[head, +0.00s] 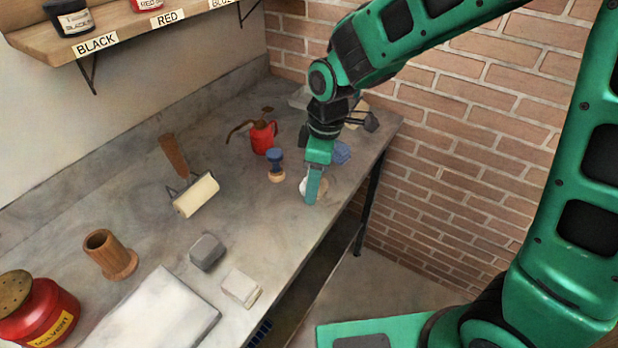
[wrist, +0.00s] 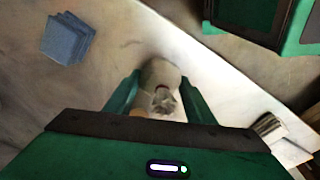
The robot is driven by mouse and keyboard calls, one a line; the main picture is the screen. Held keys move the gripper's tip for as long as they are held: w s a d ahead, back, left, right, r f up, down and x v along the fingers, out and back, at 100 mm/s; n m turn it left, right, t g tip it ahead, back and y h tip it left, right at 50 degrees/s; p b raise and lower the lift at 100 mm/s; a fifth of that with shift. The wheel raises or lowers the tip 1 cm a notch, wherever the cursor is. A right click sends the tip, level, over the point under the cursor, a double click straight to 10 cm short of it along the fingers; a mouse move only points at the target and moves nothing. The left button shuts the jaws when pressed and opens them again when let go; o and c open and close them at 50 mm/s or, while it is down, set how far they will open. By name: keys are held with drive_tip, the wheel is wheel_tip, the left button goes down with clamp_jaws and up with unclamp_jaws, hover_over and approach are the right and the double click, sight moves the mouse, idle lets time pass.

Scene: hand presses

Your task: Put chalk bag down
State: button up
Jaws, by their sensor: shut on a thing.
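The chalk bag (head: 303,186) is a small whitish bag, mostly hidden behind my gripper (head: 312,190) in the head view.
Blue folded cloths (head: 342,152) lie just behind my gripper. A dark-topped stamp (head: 276,166) and a red oil can (head: 263,137) stand to its left. A roller (head: 196,195), grey block (head: 207,252) and pale block (head: 240,288) lie further left. The counter between is clear.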

drive_tip(key=shift+f, duration=0.15)
drive_tip(key=o, duration=1.2)
drive_tip(key=shift+r, duration=0.2)
drive_tip(key=r, duration=0.7)
drive_tip(key=d+r, duration=0.1)
drive_tip(key=r, duration=0.2)
drive_tip(key=shift+r, duration=0.4)
drive_tip(key=shift+d, duration=0.1)
